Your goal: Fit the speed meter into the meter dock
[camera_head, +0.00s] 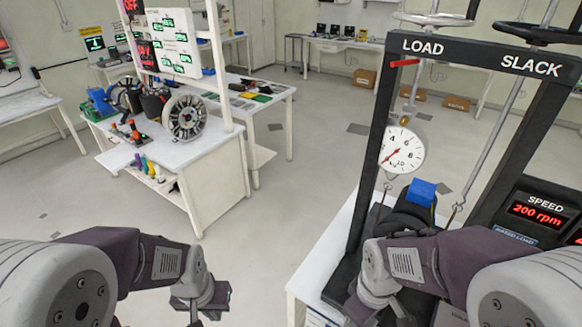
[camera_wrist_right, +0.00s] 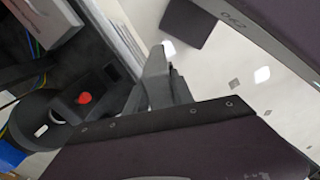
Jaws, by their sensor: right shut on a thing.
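A black panel marked SPEED (camera_head: 545,206) reads 200 rpm in red at the right of the head view. I cannot make out a separate speed meter or a meter dock for certain. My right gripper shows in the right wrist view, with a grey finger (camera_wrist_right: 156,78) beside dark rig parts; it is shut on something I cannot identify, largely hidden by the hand. In the head view the right arm bends down in front of the rig and its jaws are hidden. My left gripper (camera_head: 205,303) hangs low at the bottom edge, away from the rig; its fingertips are not clear.
A dark rig frame (camera_head: 370,140) marked LOAD and SLACK carries a round dial (camera_head: 402,150) above a dark drum with a blue piece (camera_head: 421,192). A red button (camera_wrist_right: 84,98) shows in the wrist view. A white workbench (camera_head: 165,150) stands left; floor between is clear.

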